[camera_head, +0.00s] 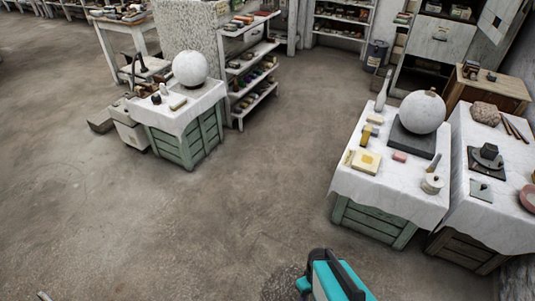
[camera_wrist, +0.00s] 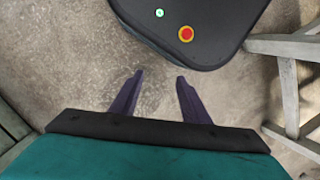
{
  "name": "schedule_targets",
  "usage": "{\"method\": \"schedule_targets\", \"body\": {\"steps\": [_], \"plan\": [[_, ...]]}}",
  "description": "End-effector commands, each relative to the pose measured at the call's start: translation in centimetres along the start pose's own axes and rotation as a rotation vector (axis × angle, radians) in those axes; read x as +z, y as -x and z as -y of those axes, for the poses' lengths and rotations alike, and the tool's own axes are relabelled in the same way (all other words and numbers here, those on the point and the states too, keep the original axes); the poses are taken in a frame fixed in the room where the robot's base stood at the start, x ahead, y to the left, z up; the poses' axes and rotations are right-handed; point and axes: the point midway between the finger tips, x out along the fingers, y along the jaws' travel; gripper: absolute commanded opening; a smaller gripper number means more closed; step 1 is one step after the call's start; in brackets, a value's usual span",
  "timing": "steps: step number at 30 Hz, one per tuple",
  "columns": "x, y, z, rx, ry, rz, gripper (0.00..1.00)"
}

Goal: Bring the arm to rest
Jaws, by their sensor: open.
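My gripper (camera_wrist: 160,77) shows in the wrist view with its two dark purple fingers apart and nothing between them. It points down over bare concrete floor (camera_wrist: 160,100). A dark rounded body with a red-and-yellow button and a green light, which looks like my own base, lies just ahead of the fingertips. In the head view a teal and black part of my arm shows at the bottom edge, and the fingers cannot be made out there.
A cloth-covered green crate table (camera_head: 370,215) bears a white sphere (camera_head: 422,112) on a dark slab. Another crate table (camera_head: 190,150) bears a white sphere (camera_head: 190,69). Wooden legs (camera_wrist: 290,95) stand right of my gripper. The floor (camera_head: 240,210) between the tables is clear.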

Motion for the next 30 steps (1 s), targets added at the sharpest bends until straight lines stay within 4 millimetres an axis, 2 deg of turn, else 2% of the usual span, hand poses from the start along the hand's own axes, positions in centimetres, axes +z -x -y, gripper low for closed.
{"method": "schedule_targets", "body": {"steps": [4,10,16,28,29,30], "plan": [[3.3,0.4,1.0,-0.024,-0.17,0.124,0.42],[5.8,0.9,1.9,-0.028,-0.368,0.236,0.42],[6.1,1.0,2.0,-0.022,-0.453,0.25,0.42],[6.0,1.0,2.0,-0.022,-0.456,0.248,0.42],[6.0,1.0,2.0,-0.022,-0.456,0.248,0.4],[6.0,1.0,2.0,-0.022,-0.456,0.248,0.34]]}}
